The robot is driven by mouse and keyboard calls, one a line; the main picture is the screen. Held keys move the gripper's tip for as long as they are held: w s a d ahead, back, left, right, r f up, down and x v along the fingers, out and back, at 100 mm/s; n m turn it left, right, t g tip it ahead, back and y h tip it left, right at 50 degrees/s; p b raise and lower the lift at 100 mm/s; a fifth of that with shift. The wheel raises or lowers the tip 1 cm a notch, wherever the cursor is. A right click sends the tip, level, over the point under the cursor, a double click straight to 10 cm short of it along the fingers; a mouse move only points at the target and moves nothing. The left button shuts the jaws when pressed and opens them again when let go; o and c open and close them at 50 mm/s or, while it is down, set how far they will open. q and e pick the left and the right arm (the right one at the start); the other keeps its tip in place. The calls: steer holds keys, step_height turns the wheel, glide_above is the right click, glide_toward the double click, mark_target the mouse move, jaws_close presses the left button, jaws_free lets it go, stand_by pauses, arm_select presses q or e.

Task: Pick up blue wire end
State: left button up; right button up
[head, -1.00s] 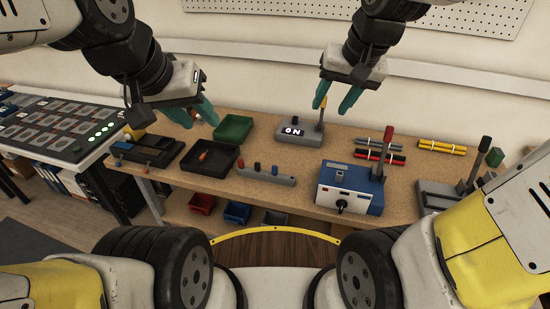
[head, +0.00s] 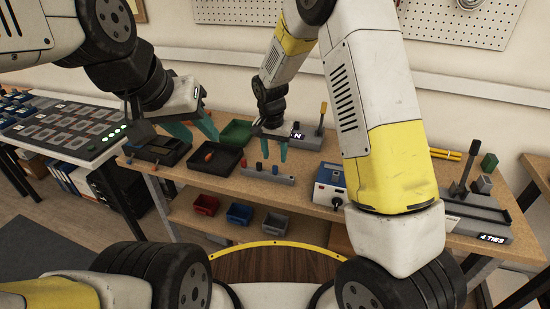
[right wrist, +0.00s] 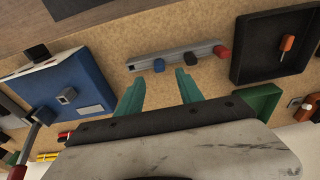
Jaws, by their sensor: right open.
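A grey wire strip (head: 284,179) lies on the bench with coloured ends standing along it. My right gripper (head: 270,143) is open and empty, above and behind the strip in the head view. In the right wrist view, its teal fingers (right wrist: 160,86) point toward the blue and dark ends without visible contact. My left gripper (head: 196,130) is open and empty, up to the left above the bench.
A black tray (head: 237,158) with an orange-handled tool and a green bin (head: 238,132) stand left of the strip. A blue-and-white box (head: 327,184) stands to its right. Bins sit on the lower shelf. My right forearm hides part of the bench.

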mark_target(275, 166)
steer(key=f, duration=0.6)
steer(key=shift+w, duration=0.25)
jaws_close()
